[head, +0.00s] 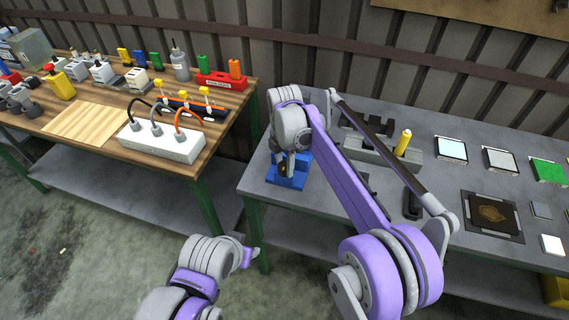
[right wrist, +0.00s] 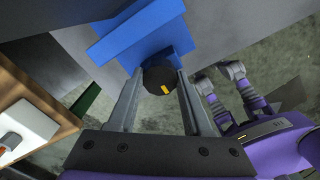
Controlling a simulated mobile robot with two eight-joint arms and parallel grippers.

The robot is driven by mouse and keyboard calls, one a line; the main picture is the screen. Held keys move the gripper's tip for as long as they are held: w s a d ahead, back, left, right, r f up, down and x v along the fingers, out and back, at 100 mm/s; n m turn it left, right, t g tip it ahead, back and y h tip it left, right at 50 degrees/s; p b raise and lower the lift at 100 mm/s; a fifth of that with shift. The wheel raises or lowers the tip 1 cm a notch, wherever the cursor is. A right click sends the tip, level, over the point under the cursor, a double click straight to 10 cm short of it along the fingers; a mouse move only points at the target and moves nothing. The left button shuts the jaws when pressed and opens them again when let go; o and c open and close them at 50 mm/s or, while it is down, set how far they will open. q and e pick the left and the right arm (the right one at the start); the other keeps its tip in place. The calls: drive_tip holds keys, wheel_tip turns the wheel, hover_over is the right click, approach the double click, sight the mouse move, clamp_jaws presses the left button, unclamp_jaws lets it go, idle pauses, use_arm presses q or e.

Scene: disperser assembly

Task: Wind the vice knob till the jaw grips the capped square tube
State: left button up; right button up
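The blue vice (head: 287,181) sits at the left front corner of the grey bench, partly hidden by my right wrist. In the right wrist view the blue vice body (right wrist: 140,32) is at the top, and its round black knob (right wrist: 157,75) with a yellow mark faces me. My right gripper (right wrist: 160,80) has one finger on each side of the knob, with no gap showing. It also shows at the vice in the head view (head: 289,165). The capped square tube cannot be made out in the vice jaw. My left gripper (head: 249,257) is low in front of the benches, away from the vice.
A yellow upright piece (head: 403,141) stands by a grey fixture (head: 372,152) behind my right arm. Flat square parts and a dark mat (head: 492,232) lie to the right. A wooden bench with a white power strip (head: 160,143) stands left, across a gap.

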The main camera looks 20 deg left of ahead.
clamp_jaws()
drive_tip(key=shift+m, duration=0.4)
drive_tip(key=m, duration=1.3)
drive_tip(key=shift+m+p, duration=0.3)
drive_tip(key=shift+m, duration=0.1)
drive_tip(key=m, duration=0.5)
drive_tip(key=shift+m, duration=0.3)
